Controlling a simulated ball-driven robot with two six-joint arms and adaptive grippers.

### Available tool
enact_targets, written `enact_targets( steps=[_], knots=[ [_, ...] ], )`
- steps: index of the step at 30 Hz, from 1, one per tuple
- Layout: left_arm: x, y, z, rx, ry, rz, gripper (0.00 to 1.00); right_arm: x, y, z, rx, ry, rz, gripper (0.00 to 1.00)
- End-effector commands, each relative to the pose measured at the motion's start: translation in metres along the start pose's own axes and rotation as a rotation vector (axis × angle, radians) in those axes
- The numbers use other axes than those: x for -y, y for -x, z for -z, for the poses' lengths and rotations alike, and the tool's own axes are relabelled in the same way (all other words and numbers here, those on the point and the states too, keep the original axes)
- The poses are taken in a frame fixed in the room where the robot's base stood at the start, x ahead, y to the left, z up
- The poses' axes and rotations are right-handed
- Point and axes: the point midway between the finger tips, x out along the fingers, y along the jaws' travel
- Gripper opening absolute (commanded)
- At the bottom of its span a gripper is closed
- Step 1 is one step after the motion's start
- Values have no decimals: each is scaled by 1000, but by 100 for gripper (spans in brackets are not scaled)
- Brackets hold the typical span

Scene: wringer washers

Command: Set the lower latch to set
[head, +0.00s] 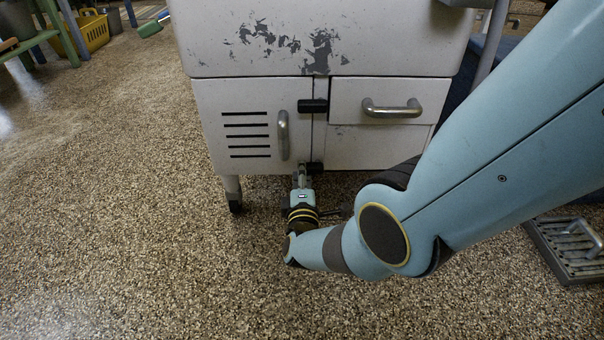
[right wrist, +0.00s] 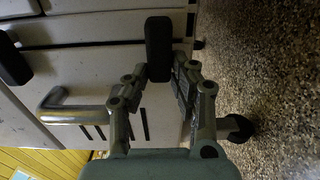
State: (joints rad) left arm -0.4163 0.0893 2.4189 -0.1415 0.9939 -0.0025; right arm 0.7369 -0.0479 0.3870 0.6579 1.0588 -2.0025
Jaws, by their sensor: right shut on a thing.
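The lower latch (head: 314,167) is a small black block at the bottom of the seam between the cabinet's louvred door and the drawer side. In the right wrist view the lower latch (right wrist: 158,45) sits with its end between my fingers and lies across the seam. My right gripper (head: 302,173) reaches up to it from below and is shut on it; its fingers (right wrist: 161,76) also show in the wrist view. The gripper hides part of the latch in the head view. The upper latch (head: 313,106) is a black block across the same seam. My left gripper is out of view.
The louvred door has a grey handle (head: 283,135); the drawer has another handle (head: 392,108). A cabinet leg with a caster (head: 235,203) stands left of my gripper. A grey tray (head: 565,250) lies at right. A yellow basket (head: 93,32) is far left. The front-left floor is clear.

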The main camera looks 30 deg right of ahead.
Motion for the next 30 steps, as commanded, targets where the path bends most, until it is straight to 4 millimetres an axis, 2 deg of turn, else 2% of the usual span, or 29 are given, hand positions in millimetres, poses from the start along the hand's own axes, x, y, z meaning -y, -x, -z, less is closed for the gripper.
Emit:
enact_targets(
  steps=[1, 6, 17, 23, 24, 30],
  knots=[
    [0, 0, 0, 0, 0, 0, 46, 2, 1, 0, -3, 4, 5, 25],
    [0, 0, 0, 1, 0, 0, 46, 2, 1, 0, -2, 2, 4, 46],
    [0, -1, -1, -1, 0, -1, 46, 1, 5, 0, -1, 1, 2, 46],
    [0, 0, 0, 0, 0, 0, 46, 1, 28, -1, 0, -1, 2, 46],
    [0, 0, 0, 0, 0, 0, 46, 2, 41, 0, -1, -2, 5, 46],
    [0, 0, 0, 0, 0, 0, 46, 2, 87, 0, -1, 1, 5, 46]
  ],
)
